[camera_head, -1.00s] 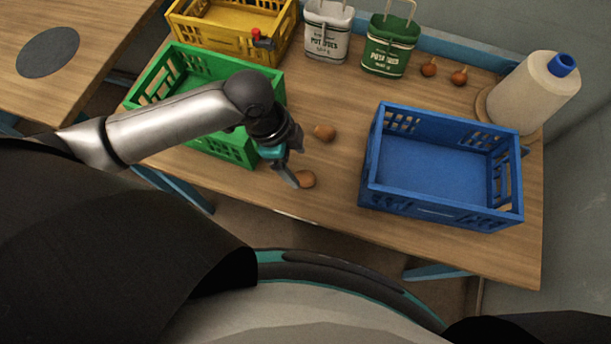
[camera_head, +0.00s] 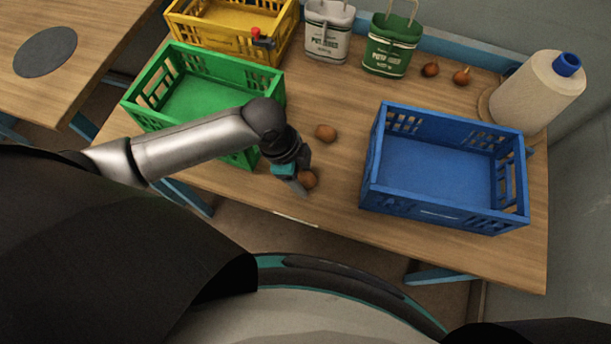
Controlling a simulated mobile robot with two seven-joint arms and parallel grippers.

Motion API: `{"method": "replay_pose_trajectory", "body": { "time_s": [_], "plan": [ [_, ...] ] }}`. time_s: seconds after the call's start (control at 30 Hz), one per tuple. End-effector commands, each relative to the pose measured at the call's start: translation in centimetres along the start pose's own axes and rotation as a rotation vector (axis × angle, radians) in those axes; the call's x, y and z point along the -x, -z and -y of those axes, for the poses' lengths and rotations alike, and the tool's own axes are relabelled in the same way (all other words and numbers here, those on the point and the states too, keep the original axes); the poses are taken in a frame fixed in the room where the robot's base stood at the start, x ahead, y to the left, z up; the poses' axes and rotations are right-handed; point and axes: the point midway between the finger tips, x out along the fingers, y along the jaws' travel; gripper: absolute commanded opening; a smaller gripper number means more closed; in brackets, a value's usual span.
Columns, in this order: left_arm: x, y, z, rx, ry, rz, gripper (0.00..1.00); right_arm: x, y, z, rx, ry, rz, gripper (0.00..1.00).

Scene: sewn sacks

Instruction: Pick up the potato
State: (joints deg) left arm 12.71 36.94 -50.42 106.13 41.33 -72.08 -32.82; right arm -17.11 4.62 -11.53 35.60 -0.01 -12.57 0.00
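A brown potato (camera_head: 309,179) lies near the front edge of the wooden table, between the green and blue crates. My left gripper (camera_head: 301,186) is down at this potato, its fingers pointing at the table. One finger shows against the potato's left side; the other is hidden, so I cannot tell whether the fingers grip it. A second brown potato (camera_head: 326,132) lies a little farther back, apart from the gripper. My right gripper is not in view.
A green crate (camera_head: 150,88) stands left and an empty blue crate (camera_head: 440,211) right. Behind are a yellow crate (camera_head: 205,39), a white sack (camera_head: 327,32), a green sack (camera_head: 388,52) and two onions (camera_head: 430,70).

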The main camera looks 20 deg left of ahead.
Motion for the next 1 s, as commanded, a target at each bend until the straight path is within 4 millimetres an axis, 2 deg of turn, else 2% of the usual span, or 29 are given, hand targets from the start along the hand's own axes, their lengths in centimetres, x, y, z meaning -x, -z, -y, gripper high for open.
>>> {"method": "replay_pose_trajectory", "body": {
  "time_s": [0.07,0.53,0.87,1.0],
  "plan": [
    [0.02,-0.01,0.01,0.000,0.000,0.000,0.53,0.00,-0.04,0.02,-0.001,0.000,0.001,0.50],
    [0.03,-0.02,0.02,0.000,0.000,0.000,0.00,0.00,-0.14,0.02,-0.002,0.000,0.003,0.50],
    [0.15,0.02,0.04,0.000,0.001,0.000,0.00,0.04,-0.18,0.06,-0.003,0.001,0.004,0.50],
    [0.97,0.27,0.10,0.000,0.002,-0.001,0.00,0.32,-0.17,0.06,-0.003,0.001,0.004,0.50]
  ]
}}
